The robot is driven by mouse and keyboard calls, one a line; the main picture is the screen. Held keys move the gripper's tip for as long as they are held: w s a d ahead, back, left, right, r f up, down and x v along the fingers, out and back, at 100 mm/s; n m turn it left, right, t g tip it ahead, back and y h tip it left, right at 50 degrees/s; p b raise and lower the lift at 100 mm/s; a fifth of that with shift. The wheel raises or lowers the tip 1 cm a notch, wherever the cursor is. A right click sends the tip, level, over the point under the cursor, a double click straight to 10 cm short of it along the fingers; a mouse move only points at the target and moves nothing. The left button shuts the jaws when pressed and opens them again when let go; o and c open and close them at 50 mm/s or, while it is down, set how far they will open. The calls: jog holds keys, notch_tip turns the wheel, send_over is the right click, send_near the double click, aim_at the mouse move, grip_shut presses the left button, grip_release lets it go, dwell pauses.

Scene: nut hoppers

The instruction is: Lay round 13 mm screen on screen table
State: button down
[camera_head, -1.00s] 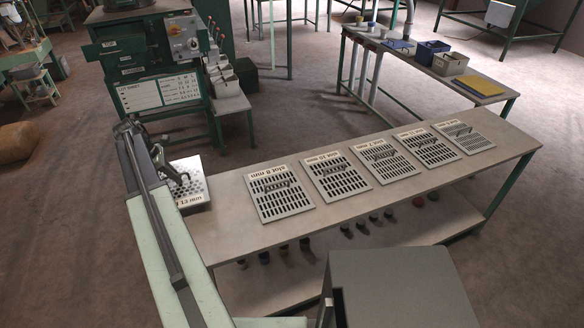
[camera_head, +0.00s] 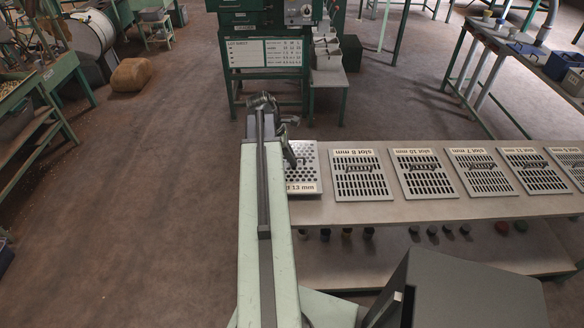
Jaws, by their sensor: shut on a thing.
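The round 13 mm screen (camera_head: 306,176) is a pale metal plate with round holes and a label, partly cut off, ending in "13 mm". It is at the left end of the long table (camera_head: 420,212), left of the slot 8 mm screen (camera_head: 362,178). My gripper (camera_head: 291,160) is shut on this screen at its left part; my arm hides its left edge and the grip itself. I cannot tell whether the plate touches the tabletop or hangs just above it.
More slotted screens, slot 10 mm (camera_head: 424,176) and slot 7 mm (camera_head: 480,173) among them, lie in a row to the right. A green machine with a chart (camera_head: 268,53) stands behind. A sack (camera_head: 131,74) lies on the left floor, which is otherwise open.

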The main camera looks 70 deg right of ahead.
jog(key=f+b, duration=0.4)
jog(key=shift+s+a, duration=0.15)
jog(key=shift+s, duration=0.2)
jog(key=shift+r, duration=0.25)
jog(key=shift+f, duration=0.2)
jog(key=c, duration=1.5)
grip_release()
jog(key=shift+r, duration=0.15)
jog(key=shift+r+p, duration=0.3)
jog(key=shift+p, duration=0.2)
jog(key=p+v, duration=1)
jog(key=v, duration=0.1)
jog(key=shift+w+a+r+p, duration=0.15)
jog(key=shift+w+r+p, duration=0.05)
jog(key=shift+p, duration=0.1)
